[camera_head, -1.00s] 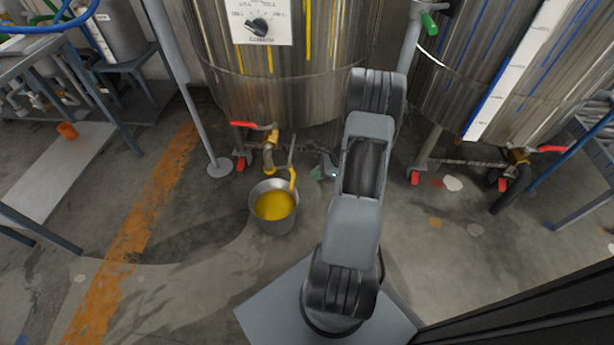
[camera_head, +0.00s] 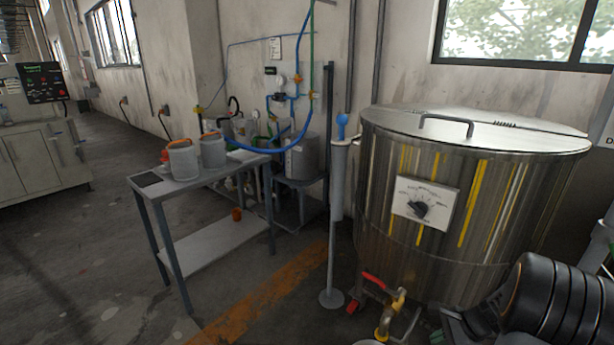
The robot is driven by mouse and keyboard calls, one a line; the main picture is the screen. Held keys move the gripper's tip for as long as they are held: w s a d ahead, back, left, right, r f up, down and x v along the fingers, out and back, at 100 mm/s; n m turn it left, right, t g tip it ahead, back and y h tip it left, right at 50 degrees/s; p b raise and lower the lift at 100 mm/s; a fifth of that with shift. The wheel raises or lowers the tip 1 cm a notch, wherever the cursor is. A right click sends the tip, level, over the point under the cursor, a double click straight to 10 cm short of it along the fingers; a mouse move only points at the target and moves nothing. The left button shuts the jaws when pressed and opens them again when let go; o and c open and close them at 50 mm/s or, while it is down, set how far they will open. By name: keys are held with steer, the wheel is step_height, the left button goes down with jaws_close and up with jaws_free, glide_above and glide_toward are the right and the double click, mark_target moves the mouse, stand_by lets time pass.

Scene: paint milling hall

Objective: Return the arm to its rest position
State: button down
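My arm shows only in the lower right corner, where a black ribbed joint stands in front of the steel tank (camera_head: 470,215). A small dark grey piece at the bottom edge, left of that joint, looks like part of my gripper (camera_head: 456,324). Its fingers cannot be made out, so whether it is open or shut is unclear. The tank's outlet has a red valve handle (camera_head: 373,284) and a brass valve (camera_head: 398,299). A bucket rim (camera_head: 368,342) just shows at the bottom edge below the outlet; its contents are out of view.
A grey metal table (camera_head: 220,172) with grey pots (camera_head: 183,160) stands left of the tank. A post with a blue top (camera_head: 338,200) stands between them. The left foreground floor is clear.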

steer(key=s+a+r+n+h+p, duration=0.1)
steer(key=s+a+r+n+p, duration=0.2)
steer(key=r, duration=1)
steer(key=s+a+r+n+h+p, duration=0.2)
steer(key=s+a+r+n+p, duration=0.1)
steer(key=a+r+n+p, duration=0.7)
steer(key=s+a+r+n+h+p, duration=0.2)
steer(key=a+r+n+p, duration=0.4)
steer(key=r, duration=1.2)
steer(key=s+p, duration=0.1)
steer(key=p, duration=0.2)
steer(key=shift+a+n+t, duration=0.25)
steer(key=shift+n+t, duration=0.05)
steer(key=shift+t, duration=0.1)
